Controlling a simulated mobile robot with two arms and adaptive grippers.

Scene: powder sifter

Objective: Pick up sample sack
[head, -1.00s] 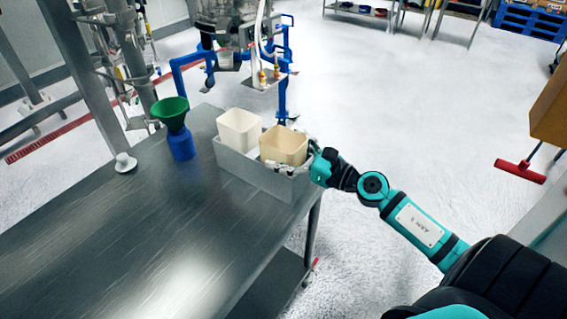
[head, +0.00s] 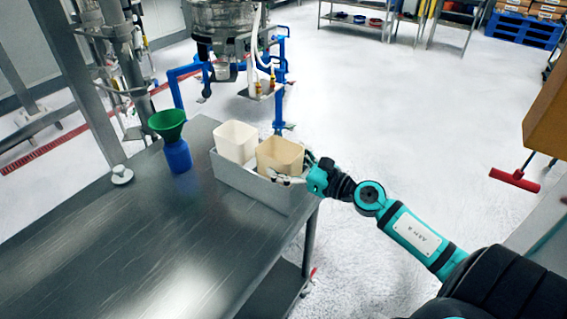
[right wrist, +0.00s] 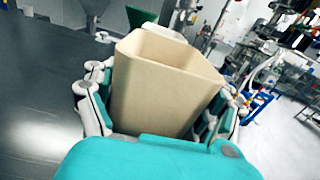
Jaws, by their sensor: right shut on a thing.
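A tan, open-topped, box-shaped sack (head: 277,157) stands upright in the right part of a grey tray (head: 247,188) on the steel table. I take it for the sample sack. My right gripper (head: 292,171) reaches it from the right, with fingers along its sides. In the right wrist view the right gripper (right wrist: 158,100) is shut on the tan sack (right wrist: 165,92), one finger on each side. I cannot tell whether its base, hidden by the tray wall, is raised. My left gripper is not in view.
A white container (head: 235,141) stands in the tray to the left of the tan sack. A blue bottle (head: 178,156) with a green funnel (head: 167,122) stands further left, near a small white object (head: 121,175). The front of the table (head: 130,250) is clear.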

